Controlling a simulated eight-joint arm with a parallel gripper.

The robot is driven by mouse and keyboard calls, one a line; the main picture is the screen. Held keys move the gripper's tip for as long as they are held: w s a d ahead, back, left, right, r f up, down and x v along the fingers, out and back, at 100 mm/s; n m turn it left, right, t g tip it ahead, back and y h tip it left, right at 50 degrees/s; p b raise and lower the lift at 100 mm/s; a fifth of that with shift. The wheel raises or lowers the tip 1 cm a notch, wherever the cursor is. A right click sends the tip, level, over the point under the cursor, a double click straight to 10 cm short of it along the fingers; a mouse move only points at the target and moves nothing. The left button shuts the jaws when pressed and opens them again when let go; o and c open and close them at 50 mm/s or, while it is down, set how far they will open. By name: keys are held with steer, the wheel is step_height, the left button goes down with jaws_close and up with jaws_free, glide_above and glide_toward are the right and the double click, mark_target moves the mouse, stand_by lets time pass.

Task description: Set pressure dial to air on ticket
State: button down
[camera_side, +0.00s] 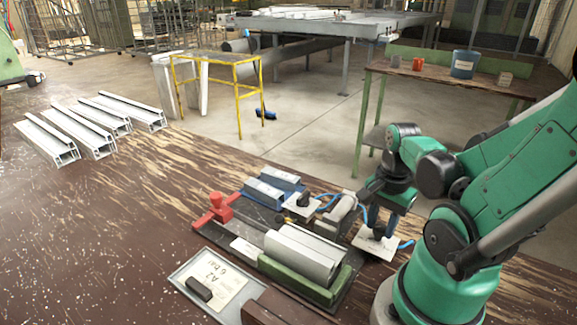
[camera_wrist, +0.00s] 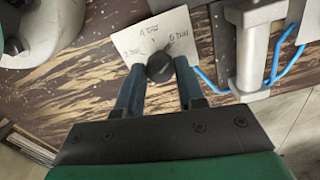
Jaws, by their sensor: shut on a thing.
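The pressure dial is a round black knob (camera_wrist: 160,67) on a white plate (camera_wrist: 188,35) with handwritten bar marks. 4 bar is at the top, 6 bar at the right, and the left mark looks like 2 bar. My gripper (camera_wrist: 160,72) is shut on the knob, one blue finger on each side. I cannot make out a pointer on the knob. In the side view the plate (camera_side: 387,247) lies under my gripper (camera_side: 378,232). The ticket (camera_side: 228,287) lies in a tray at the front and appears to read A2, 6 bar. A dark block covers part of it.
A clamp with a red handle (camera_side: 217,208) and a grey profile (camera_side: 300,252) on a green support stand left of the dial. Blue hoses (camera_side: 347,199) run close to the plate. Several white profiles (camera_side: 90,130) lie at the far left. The bench between is clear.

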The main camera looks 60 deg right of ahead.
mark_target(381, 226)
steer(key=shift+m, duration=0.6)
steer(key=c, duration=0.5)
jaws_free()
steer(key=shift+c, duration=0.2)
steer(key=shift+r, duration=0.15)
steer(key=shift+r, duration=2.65)
steer(key=w+a+r+n+t, duration=0.2)
steer(key=w+a+n, duration=0.3)
steer(key=n, duration=0.5)
steer(key=w+a+r+n+t, duration=0.1)
steer(key=w+a+n+t, duration=0.4)
steer(key=w+n, duration=0.4)
steer(key=shift+w+a+r+n, duration=0.4)
steer(key=shift+a+n, duration=0.35)
steer(key=shift+n, duration=0.35)
